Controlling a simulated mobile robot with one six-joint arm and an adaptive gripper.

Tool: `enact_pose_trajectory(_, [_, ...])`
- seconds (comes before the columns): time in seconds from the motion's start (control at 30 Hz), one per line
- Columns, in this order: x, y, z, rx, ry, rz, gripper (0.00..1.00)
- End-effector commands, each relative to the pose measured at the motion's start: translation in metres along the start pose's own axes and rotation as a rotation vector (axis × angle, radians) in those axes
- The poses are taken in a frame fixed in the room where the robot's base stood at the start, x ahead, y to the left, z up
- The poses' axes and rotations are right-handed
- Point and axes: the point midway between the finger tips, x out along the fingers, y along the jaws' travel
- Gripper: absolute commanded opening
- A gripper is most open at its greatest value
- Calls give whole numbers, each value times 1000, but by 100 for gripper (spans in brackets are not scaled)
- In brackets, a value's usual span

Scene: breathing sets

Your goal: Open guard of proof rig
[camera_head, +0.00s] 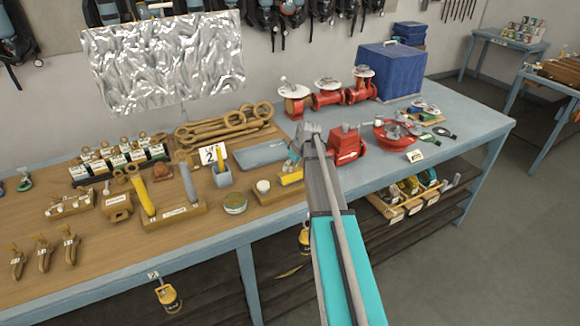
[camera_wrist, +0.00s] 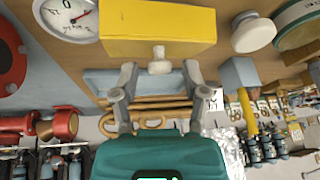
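The proof rig appears to be the wooden base (camera_head: 275,195) with a yellow box-like guard (camera_head: 291,178) and a white round knob (camera_head: 263,186), at the middle of the bench. In the wrist view the yellow guard (camera_wrist: 157,30) fills the top middle, with a small pale handle knob (camera_wrist: 159,62) on its near face. A dial gauge (camera_wrist: 67,17) is beside it. My gripper (camera_wrist: 158,72) is open, its fingers on either side of the handle knob, with gaps showing. In the head view my gripper (camera_head: 299,145) and arm hide part of the rig.
A red block-shaped device (camera_head: 346,147) stands close right of my arm. Red valves (camera_head: 327,94) and a blue case (camera_head: 391,72) stand behind.

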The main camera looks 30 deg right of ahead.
Motion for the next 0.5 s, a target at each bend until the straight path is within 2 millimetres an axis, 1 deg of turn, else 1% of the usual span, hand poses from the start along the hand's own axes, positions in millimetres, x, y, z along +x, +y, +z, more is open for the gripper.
enact_pose_trajectory(0.03, [0,0,0,0,0,0,41])
enact_pose_trajectory(0.17, [0,0,0,0,0,0,16])
enact_pose_trajectory(0.2, [0,0,0,0,0,0,9])
enact_pose_trajectory(0.23, [0,0,0,0,0,0,3])
enact_pose_trajectory(0.27, [0,0,0,0,0,0,0])
enact_pose_trajectory(0.33, [0,0,0,0,0,0,0])
enact_pose_trajectory(0.37, [1,-8,-1,-3,0,-1,0])
enact_pose_trajectory(0.4, [1,-4,-1,-1,0,-1,0])
enact_pose_trajectory(0.5, [0,-2,-1,0,-4,-3,0])
